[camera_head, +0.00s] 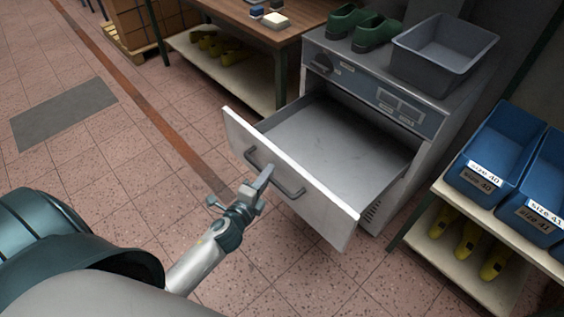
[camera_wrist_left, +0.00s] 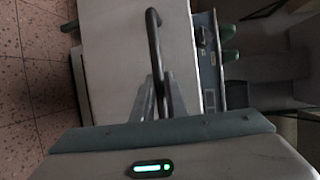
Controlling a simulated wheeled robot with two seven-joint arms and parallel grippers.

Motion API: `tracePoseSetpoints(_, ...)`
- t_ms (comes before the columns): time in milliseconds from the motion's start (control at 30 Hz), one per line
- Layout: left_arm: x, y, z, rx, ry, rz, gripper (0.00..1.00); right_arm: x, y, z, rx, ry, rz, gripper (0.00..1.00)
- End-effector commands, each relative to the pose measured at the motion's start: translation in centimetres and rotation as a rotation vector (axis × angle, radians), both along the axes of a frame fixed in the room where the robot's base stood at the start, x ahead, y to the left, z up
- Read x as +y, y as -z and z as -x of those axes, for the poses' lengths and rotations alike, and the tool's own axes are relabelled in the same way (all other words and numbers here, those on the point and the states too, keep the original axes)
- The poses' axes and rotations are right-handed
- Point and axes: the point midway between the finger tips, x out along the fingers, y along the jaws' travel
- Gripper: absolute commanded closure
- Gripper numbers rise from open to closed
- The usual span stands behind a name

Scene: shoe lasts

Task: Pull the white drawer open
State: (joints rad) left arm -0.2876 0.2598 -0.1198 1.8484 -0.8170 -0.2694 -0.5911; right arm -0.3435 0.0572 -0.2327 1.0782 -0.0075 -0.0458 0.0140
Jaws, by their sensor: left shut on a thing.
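The white drawer (camera_head: 340,210) is pulled out of the grey cabinet (camera_head: 430,165), and its empty grey inside shows. A dark bar handle (camera_head: 290,188) is fixed across its white front. My left gripper (camera_head: 265,178) is shut on the handle near its middle. In the left wrist view the handle (camera_wrist_left: 153,45) runs down between the two fingers (camera_wrist_left: 161,95), in front of the white drawer front (camera_wrist_left: 115,60). My right gripper is not in view.
Green shoes (camera_head: 365,30) and an empty grey bin (camera_head: 445,55) stand on the cabinet. A shelf with blue bins (camera_head: 495,150) and yellow lasts (camera_head: 465,240) stands at right. A wooden table (camera_head: 275,25) stands behind. The tiled floor (camera_head: 130,190) at left is clear.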

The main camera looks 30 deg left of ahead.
Motion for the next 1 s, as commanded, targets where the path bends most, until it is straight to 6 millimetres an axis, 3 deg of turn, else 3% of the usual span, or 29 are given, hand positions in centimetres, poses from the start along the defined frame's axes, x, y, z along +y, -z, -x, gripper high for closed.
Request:
tracePoseSetpoints(200,0.49,0.12,1.45,0.002,0.000,0.001,1.00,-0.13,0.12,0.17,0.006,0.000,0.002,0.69)
tracePoseSetpoints(533,0.50,0.11,1.47,0.002,0.000,0.001,1.00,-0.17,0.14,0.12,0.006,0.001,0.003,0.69)
tracePoseSetpoints(567,0.51,0.11,1.46,0.002,0.000,0.001,0.80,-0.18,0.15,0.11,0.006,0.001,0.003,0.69)
tracePoseSetpoints(600,0.49,0.10,1.46,0.002,0.000,0.001,0.71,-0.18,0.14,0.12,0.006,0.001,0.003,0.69)
tracePoseSetpoints(1000,0.48,0.02,1.58,0.000,0.000,0.001,0.69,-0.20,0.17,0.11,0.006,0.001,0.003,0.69)
